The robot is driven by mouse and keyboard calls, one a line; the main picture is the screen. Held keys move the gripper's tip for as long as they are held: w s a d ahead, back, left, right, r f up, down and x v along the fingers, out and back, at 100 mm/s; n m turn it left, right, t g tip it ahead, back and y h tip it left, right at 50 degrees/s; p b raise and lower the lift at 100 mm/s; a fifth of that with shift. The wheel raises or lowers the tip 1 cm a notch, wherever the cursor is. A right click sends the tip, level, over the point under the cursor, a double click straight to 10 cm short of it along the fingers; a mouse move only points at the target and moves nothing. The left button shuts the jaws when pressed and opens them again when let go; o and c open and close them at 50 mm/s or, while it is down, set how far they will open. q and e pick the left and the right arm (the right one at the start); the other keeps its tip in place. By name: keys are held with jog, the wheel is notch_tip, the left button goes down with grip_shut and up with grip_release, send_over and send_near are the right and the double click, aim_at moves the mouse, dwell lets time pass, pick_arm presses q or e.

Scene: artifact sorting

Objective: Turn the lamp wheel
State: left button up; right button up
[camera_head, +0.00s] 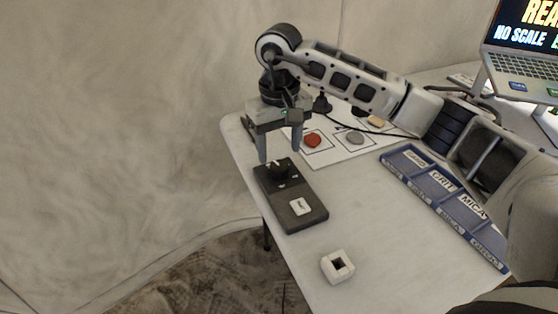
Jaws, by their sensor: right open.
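A dark control box (290,196) lies near the left edge of the white table. On its far end is a black knob, the lamp wheel (279,171), with small white marks around it. A white switch (299,206) sits on the box's near end. My right gripper (280,158) points down at the knob, its two fingers apart. One finger shows on the knob's left and the other on its right, a little behind. I cannot tell whether the fingers touch the knob. My left gripper is not in view.
A white square block with a hole (337,266) lies at the table's (385,255) front. Behind are a white sheet with red (312,140), grey (355,138) and tan pieces. A blue labelled tray (444,207) and a laptop (522,62) are on the right.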

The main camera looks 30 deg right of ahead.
aim_at(279, 165)
jog(key=shift+f, duration=2.1)
jog(key=c, duration=1)
